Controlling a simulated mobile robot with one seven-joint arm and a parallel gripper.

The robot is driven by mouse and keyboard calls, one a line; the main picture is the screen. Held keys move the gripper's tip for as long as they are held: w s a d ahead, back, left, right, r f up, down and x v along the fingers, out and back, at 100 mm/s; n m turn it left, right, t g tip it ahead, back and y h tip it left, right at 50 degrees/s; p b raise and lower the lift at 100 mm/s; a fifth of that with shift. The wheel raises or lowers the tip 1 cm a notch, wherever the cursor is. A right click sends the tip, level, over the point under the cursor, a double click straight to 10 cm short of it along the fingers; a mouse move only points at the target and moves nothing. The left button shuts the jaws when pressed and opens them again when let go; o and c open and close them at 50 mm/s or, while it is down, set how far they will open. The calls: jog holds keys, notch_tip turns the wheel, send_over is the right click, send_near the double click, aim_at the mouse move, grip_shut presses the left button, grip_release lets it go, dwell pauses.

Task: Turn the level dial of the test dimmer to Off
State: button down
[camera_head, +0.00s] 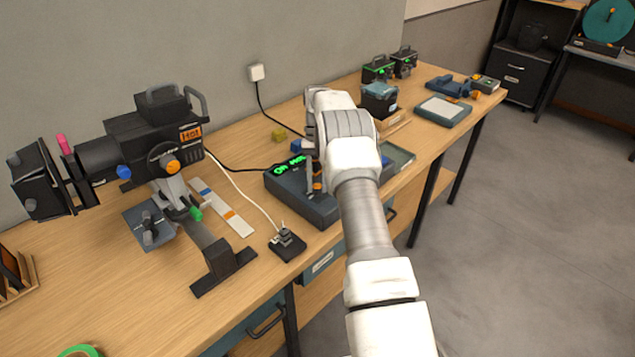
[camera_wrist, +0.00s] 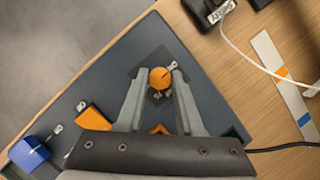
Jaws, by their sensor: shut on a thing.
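The test dimmer is a dark blue-grey box (camera_head: 325,212) on the bench, with a green lit display (camera_head: 290,165) that is partly hidden by my arm. In the wrist view its panel (camera_wrist: 120,62) fills the middle. The level dial appears to be the round orange knob (camera_wrist: 161,77) on a dark plate. My gripper (camera_wrist: 158,80) is shut on this orange knob, one finger on each side. In the head view my gripper (camera_head: 316,188) reaches down onto the box, and the dial is mostly hidden. The dial's exact setting cannot be read.
The wrist view shows an orange block-like control (camera_wrist: 92,118) and a blue one (camera_wrist: 30,153) on the panel. A stage lamp (camera_head: 150,140) labelled Hot stands left. A small black switch box (camera_head: 287,244) with a white cable sits in front.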

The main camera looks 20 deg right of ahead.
dwell(0.4)
jog(key=c, duration=0.6)
grip_release()
jog(key=shift+o, duration=0.2)
